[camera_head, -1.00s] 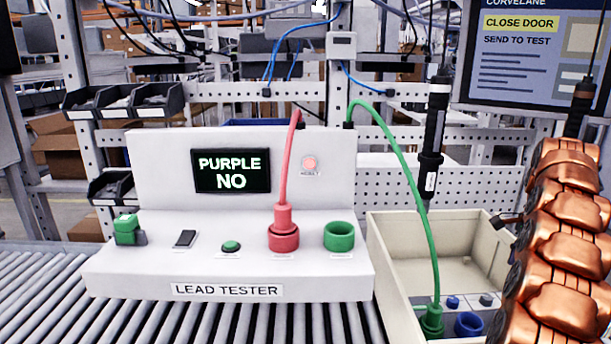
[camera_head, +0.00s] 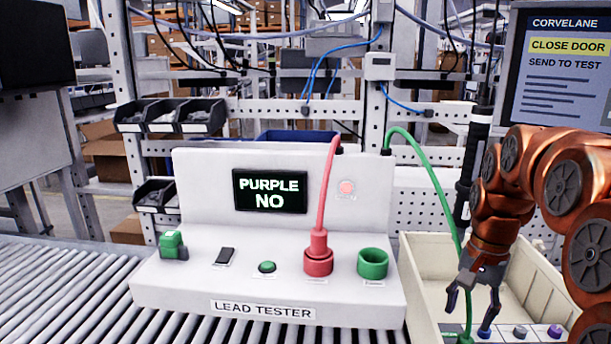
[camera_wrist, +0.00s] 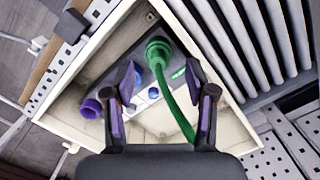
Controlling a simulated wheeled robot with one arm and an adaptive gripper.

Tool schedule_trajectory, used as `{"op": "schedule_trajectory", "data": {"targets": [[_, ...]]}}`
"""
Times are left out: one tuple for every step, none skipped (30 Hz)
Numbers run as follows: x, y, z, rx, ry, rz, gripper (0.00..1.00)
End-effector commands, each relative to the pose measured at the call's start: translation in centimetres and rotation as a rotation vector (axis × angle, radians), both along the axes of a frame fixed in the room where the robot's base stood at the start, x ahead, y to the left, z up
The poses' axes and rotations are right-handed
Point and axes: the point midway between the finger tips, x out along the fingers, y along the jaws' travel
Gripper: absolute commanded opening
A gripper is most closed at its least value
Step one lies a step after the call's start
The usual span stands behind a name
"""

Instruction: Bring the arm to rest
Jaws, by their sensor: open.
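My copper-coloured arm (camera_head: 512,190) reaches in from the right in the head view.
The white lead tester (camera_head: 155,285) stands on the roller conveyor (camera_head: 60,290) left of the bin; its screen (camera_head: 270,190) reads "PURPLE NO". A red lead (camera_head: 318,262) sits in its red socket; the green socket (camera_head: 372,263) is empty. A dark hanging tool (camera_head: 470,160) is behind the arm.

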Motion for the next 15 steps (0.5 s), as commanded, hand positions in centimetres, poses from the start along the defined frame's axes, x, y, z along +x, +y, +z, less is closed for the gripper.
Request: {"op": "schedule_trajectory", "data": {"targets": [[-1.2,1.3,0.4,0.001,0.002,0.046,0.56],[-1.8,1.9,0.4,0.001,0.002,0.074,0.56],[-2.6,2.7,0.4,0.001,0.005,0.11,0.56],[-3.4,3.3,0.3,0.003,0.009,0.136,0.56],[-4.1,3.9,0.4,0.004,0.011,0.163,0.56],[-5.0,4.7,0.4,0.003,0.012,0.197,0.56],[-5.7,5.2,0.2,0.005,0.016,0.224,0.56],[-6.5,5.7,0.1,0.005,0.02,0.249,0.56],[-7.4,6.4,0.1,0.005,0.019,0.284,0.56],[-8.1,6.9,0.1,0.006,0.019,0.309,0.56],[-8.9,7.3,-0.1,0.008,0.023,0.333,0.56],[-9.9,7.9,-0.3,0.009,0.026,0.367,0.56],[-10.6,8.3,-0.3,0.01,0.027,0.391,0.56],[-11.5,8.7,-0.5,0.011,0.03,0.415,0.56],[-12.6,9.2,-0.7,0.013,0.037,0.447,0.56]]}}
